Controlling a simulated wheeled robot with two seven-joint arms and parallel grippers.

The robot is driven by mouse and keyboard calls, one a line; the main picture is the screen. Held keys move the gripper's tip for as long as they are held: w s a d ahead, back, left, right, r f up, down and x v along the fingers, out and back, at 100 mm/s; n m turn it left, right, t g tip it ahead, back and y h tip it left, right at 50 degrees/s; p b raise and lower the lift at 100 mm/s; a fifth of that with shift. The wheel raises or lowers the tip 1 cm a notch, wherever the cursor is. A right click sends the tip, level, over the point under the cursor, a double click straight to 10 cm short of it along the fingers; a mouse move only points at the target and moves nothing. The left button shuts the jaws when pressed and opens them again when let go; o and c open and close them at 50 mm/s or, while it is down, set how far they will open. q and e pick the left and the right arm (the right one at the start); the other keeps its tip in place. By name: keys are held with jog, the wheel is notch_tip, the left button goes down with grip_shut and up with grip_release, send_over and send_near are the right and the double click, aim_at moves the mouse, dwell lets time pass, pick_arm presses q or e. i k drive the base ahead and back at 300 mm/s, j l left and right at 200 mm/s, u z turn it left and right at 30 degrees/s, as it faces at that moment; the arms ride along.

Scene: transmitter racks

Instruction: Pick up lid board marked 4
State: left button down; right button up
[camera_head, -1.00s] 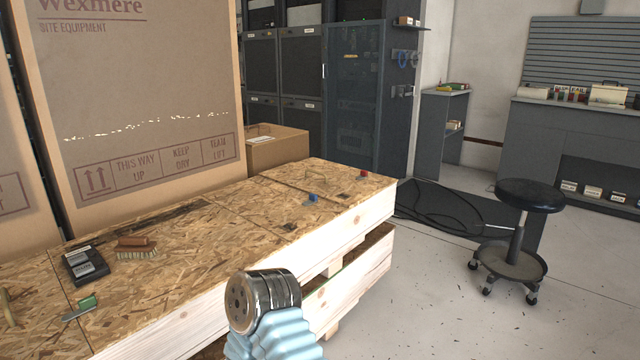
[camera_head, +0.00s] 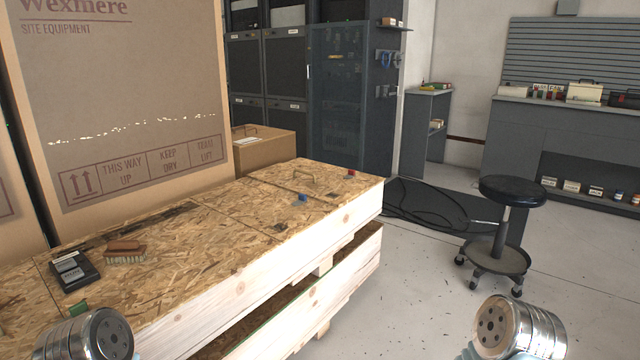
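The long wooden crate has a top of chipboard lid boards split by seams. One lid board (camera_head: 285,183) at the far right end carries a raised handle (camera_head: 306,177). A wide lid board (camera_head: 170,280) covers the middle of the crate. I cannot read a number 4 on any board. A blue piece (camera_head: 302,198) and a red piece (camera_head: 351,173) sit near the far right end. Metal joints of my arms show at the bottom left and bottom right, apart from the boards. No fingers of either gripper show.
A dark device (camera_head: 75,271) and a brush (camera_head: 126,252) lie on the crate's left part. A tall cardboard box (camera_head: 130,90) stands behind. A black stool (camera_head: 512,192) stands on the right, with cables (camera_head: 430,208) on a dark mat. Floor between crate and stool is clear.

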aim_at(333, 191)
jog(key=i+l+z, duration=0.1)
jog(key=i+l, duration=0.25)
jog(key=l, duration=0.2)
jog(key=i+l+z, duration=0.1)
jog(key=i+l, duration=0.25)
jog(key=l, duration=0.2)
jog(key=i+l+z, duration=0.1)
jog(key=i+l, duration=0.3)
jog(key=l, duration=0.15)
